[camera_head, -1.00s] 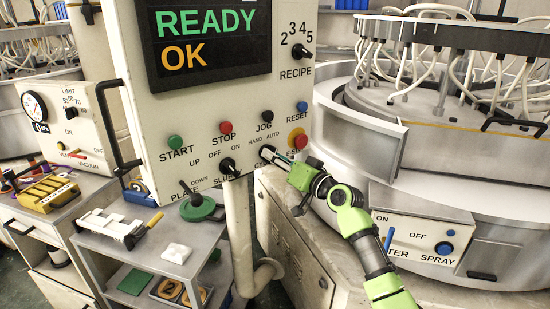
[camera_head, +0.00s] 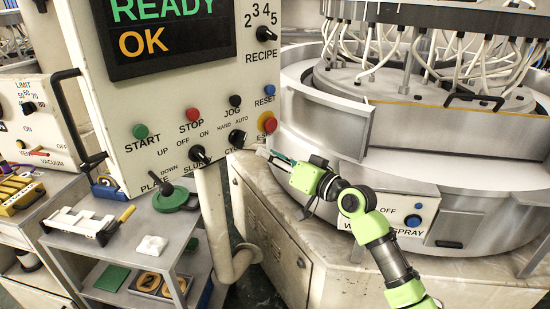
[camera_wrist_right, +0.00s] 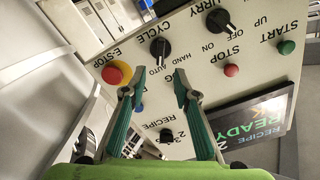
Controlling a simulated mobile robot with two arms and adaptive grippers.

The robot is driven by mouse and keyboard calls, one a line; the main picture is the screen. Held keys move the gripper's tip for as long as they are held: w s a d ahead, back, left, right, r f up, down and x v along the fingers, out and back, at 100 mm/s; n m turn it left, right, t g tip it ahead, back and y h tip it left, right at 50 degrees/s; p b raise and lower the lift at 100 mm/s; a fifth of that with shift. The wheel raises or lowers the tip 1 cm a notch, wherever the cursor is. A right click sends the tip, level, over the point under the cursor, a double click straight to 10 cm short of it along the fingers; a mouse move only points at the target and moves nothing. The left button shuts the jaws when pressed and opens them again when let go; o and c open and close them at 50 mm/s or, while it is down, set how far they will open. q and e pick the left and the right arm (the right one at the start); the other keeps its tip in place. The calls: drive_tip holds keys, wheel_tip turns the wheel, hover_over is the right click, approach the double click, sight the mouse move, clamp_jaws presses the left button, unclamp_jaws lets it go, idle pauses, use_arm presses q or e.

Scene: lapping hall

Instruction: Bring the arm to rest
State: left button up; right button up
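My right arm comes in from the lower right of the head view, with its green and black links. Its gripper (camera_head: 268,153) is just off the lower right corner of the control panel (camera_head: 110,110), below the red E-STOP button (camera_head: 267,122). In the wrist view the gripper's two fingers (camera_wrist_right: 156,88) stand apart with nothing between them, in front of the panel. The CYCLE knob (camera_head: 237,137) is clear of the fingers; it also shows in the wrist view (camera_wrist_right: 160,47). The panel's screen (camera_head: 160,30) reads READY OK. My left gripper is out of view.
The lapping machine (camera_head: 325,150) fills the right side, with a WATER SPRAY box (camera_head: 400,210) behind my arm. A grey cart (camera_head: 120,245) with a white fixture, a white block and a green plate stands at lower left. A pale pipe (camera_head: 212,220) rises beneath the panel.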

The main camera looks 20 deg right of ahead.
drive_tip(key=shift+s+d, duration=0.2)
drive_tip(key=shift+s, duration=0.45)
drive_tip(key=shift+f, duration=0.1)
drive_tip(key=s+d+f+m+g+h, duration=0.1)
drive_tip(key=s+d+f+g+h, duration=0.15)
drive_tip(key=f, duration=1.55)
drive_tip(key=s+d+f+m+g+h, duration=0.1)
drive_tip(key=s+d+f+g+h, duration=0.15)
drive_tip(key=f, duration=1.55)
drive_tip(key=s+a+f+n+g, duration=0.1)
drive_tip(key=s+f+g, duration=0.1)
drive_tip(key=s+f, duration=0.65)
drive_tip(key=s+a+f+n+g, duration=0.1)
drive_tip(key=s+f+g, duration=0.1)
drive_tip(key=s+f, duration=0.65)
drive_tip(key=s+a+f+n+g, duration=0.1)
drive_tip(key=s+f, duration=0.5)
drive_tip(key=s, duration=0.6)
drive_tip(key=s+a+f+n+g+h, duration=0.1)
drive_tip(key=s+a+f+n+g, duration=0.1)
drive_tip(key=s+f, duration=0.5)
drive_tip(key=s+a+f+n+g, duration=0.1)
drive_tip(key=s+a+f+g, duration=0.2)
drive_tip(key=s, duration=1.4)
wheel_tip(320, 180, down, 4)
drive_tip(key=shift+a+f+n+g, duration=0.25)
drive_tip(key=shift+a+n+g, duration=0.05)
drive_tip(key=shift+a+g, duration=0.15)
